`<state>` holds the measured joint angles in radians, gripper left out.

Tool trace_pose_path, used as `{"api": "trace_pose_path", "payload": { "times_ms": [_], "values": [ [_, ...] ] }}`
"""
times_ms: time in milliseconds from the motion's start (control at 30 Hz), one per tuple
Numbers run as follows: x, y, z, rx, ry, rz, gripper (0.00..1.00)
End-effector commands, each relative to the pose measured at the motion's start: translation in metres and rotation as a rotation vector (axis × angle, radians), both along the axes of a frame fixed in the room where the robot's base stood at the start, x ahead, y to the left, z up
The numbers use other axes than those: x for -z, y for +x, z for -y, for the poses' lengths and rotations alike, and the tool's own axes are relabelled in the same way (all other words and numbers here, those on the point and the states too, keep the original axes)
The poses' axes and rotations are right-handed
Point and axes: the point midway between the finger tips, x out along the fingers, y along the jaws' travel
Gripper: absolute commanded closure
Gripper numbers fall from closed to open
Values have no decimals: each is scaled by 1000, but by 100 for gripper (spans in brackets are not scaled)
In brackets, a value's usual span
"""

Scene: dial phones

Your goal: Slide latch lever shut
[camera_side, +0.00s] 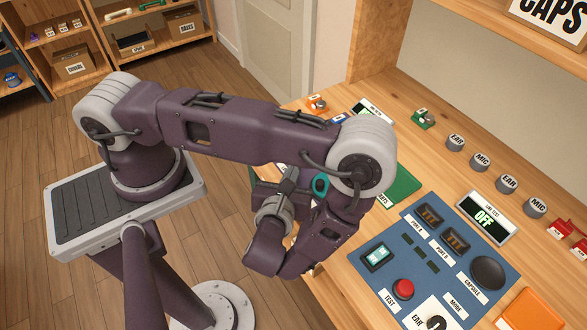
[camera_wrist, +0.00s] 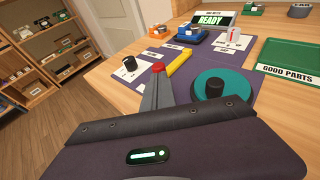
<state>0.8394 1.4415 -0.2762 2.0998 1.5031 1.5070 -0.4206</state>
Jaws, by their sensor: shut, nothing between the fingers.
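In the wrist view my gripper (camera_wrist: 157,85) shows as two grey fingers held together, pointing away over the purple mat, with nothing between them. A small red knob (camera_wrist: 158,68) shows right at the fingertips; I cannot tell whether they touch it. A yellow bar (camera_wrist: 181,60) lies just right of the red knob, set at a slant. I cannot tell which of these is the latch lever. A teal disc (camera_wrist: 222,83) with a black knob sits to the right of the fingers. In the side view my arm hides most of this spot; a teal round part (camera_side: 320,186) shows beside my wrist.
A black knob on a white plate (camera_wrist: 130,68) stands left of the fingers. A READY display (camera_wrist: 211,20) and a blue part (camera_wrist: 189,33) stand behind. A green GOOD PARTS tray (camera_wrist: 290,60) is at the right. A blue test panel (camera_side: 460,285) lies right of my arm.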

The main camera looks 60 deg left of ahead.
Motion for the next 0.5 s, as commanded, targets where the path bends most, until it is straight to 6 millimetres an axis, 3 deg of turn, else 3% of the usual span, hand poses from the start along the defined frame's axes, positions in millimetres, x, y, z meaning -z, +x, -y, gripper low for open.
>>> {"api": "trace_pose_path", "payload": {
  "times_ms": [367, 500],
  "values": [
    [0, 3, -3, 0, 0, 0, 100],
    [0, 19, -3, -2, -1, 4, 100]
  ]
}}
